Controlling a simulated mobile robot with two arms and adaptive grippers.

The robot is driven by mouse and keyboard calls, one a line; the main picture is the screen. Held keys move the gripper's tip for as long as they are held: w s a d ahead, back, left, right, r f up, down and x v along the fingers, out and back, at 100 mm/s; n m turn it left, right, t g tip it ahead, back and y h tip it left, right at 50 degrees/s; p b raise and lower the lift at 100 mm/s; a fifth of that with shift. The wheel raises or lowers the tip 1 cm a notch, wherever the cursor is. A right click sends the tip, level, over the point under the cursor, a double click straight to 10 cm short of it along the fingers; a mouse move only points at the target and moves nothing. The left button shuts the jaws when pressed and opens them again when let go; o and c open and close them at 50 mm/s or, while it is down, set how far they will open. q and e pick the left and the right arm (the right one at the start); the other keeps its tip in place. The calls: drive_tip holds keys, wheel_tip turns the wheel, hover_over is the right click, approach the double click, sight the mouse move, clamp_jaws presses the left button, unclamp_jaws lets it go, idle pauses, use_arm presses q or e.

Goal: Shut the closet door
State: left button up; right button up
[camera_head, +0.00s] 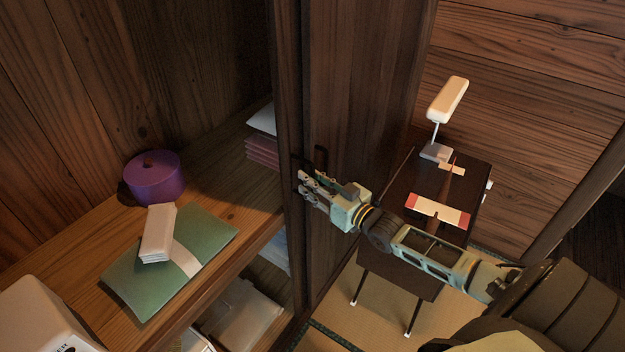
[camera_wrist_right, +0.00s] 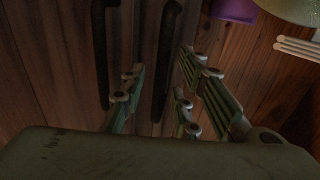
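The closet door (camera_head: 365,85) is a dark wooden panel in the middle of the head view. The closet's left part stands open. Dark upright handles show near the door's left edge, one at the gripper (camera_head: 320,160); two bar handles show in the right wrist view, a left one (camera_wrist_right: 106,50) and a right one (camera_wrist_right: 166,60). My right gripper (camera_head: 304,187) reaches in from the right to the handles. Its fingers are apart in the wrist view (camera_wrist_right: 158,85), with the right handle seen between them. I cannot tell whether they touch it. My left gripper is out of view.
Right of the door stands a small dark table (camera_head: 400,185) with a white lamp (camera_head: 447,100). Tatami floor lies below.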

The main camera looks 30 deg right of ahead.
drive_tip(key=shift+w, duration=0.2)
clamp_jaws()
idle(0.6)
